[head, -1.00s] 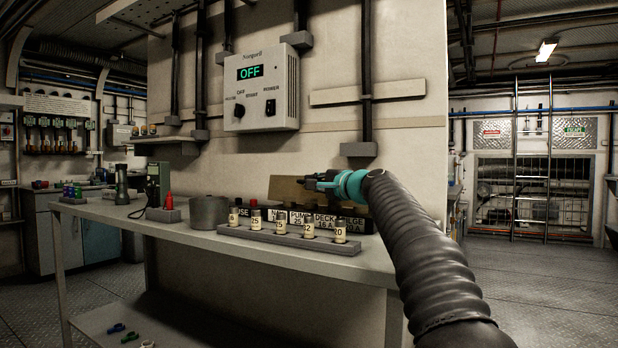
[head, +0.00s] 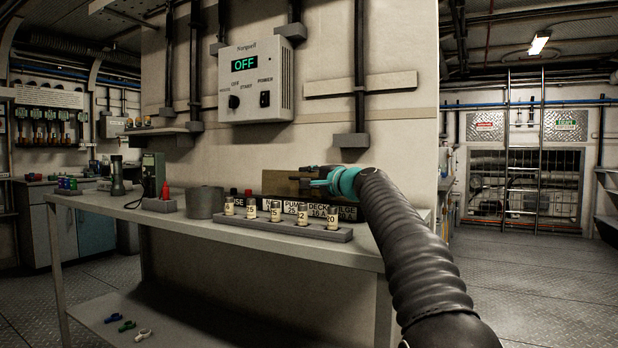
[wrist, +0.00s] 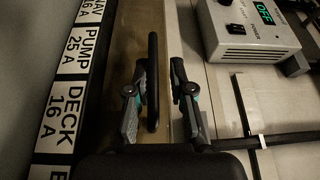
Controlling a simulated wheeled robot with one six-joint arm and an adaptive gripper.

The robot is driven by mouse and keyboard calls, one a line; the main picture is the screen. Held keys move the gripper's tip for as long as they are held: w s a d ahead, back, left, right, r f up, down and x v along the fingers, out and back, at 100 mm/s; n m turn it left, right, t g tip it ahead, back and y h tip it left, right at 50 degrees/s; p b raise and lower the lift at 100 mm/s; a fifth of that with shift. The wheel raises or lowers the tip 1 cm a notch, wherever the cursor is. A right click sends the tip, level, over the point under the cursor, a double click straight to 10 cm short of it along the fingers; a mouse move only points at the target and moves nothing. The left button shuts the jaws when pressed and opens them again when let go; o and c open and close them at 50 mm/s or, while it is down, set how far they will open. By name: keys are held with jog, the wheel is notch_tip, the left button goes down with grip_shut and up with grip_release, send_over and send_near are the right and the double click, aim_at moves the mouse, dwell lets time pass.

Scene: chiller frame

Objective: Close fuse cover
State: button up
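The fuse cover (head: 279,184) is a tan panel standing raised at the back of the dark fuse box (head: 349,213) on the bench. The box has white labels, and its label strip (wrist: 68,85) shows on the left of the wrist view. A dark bar handle (wrist: 153,60) stands out from the cover (wrist: 120,45). My gripper (wrist: 158,78) is open, with one finger on each side of the handle. The handle looks nearer the left finger; I cannot tell whether they touch. In the head view my gripper (head: 305,179) is partly hidden against the cover.
A rack of labelled fuses (head: 285,227) stands in front of the box. A control unit reading OFF (head: 255,82) hangs on the wall above.

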jog(key=v, duration=1.2)
jog(key=shift+s+a, duration=0.1)
jog(key=shift+a, duration=0.05)
